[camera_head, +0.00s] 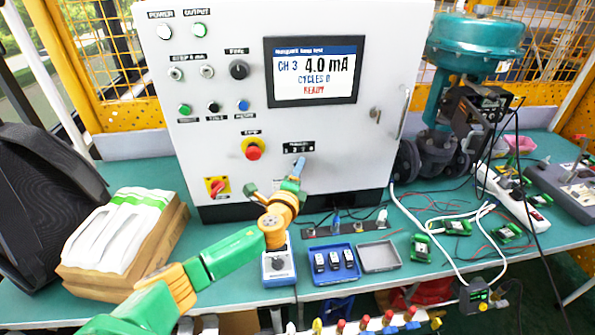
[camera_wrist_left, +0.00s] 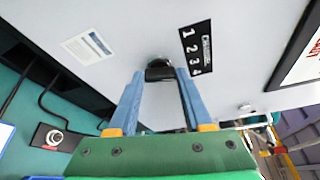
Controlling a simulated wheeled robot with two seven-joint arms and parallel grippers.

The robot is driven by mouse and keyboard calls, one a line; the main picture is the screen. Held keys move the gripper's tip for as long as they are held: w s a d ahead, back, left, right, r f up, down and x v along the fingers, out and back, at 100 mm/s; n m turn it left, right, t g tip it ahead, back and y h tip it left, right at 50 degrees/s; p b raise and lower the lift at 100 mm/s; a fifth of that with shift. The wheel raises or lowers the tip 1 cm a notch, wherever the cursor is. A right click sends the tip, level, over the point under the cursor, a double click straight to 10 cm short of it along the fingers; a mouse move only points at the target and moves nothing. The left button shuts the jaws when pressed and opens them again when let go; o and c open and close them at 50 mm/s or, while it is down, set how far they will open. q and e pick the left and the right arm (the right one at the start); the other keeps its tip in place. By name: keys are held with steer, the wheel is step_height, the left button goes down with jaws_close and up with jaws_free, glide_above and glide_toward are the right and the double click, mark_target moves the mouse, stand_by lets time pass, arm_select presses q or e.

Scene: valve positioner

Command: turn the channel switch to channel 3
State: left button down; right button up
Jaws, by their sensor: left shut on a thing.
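The channel switch (camera_wrist_left: 159,63) is a dark knob low on the front of the white control cabinet (camera_head: 225,100). My left gripper (camera_head: 298,166) reaches it from below and hides it in the head view. In the left wrist view the two blue fingers of the left gripper (camera_wrist_left: 160,76) are closed on either side of the knob. A black label plate (camera_wrist_left: 198,48) numbered 1 to 4 is beside the knob. The cabinet screen (camera_head: 314,72) reads CH 3, 4.0 mA, CYCLES 0, READY. My right gripper is not in view.
A red stop button (camera_head: 253,151) and a red-yellow switch (camera_head: 217,186) are left of the gripper. A teal valve (camera_head: 470,45) stands right, with loose cables in front.

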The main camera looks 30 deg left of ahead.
arm_select(q)
steer(key=shift+c, duration=1.6)
jaws_free()
steer(key=v, duration=0.7)
steer(key=shift+f, duration=0.1)
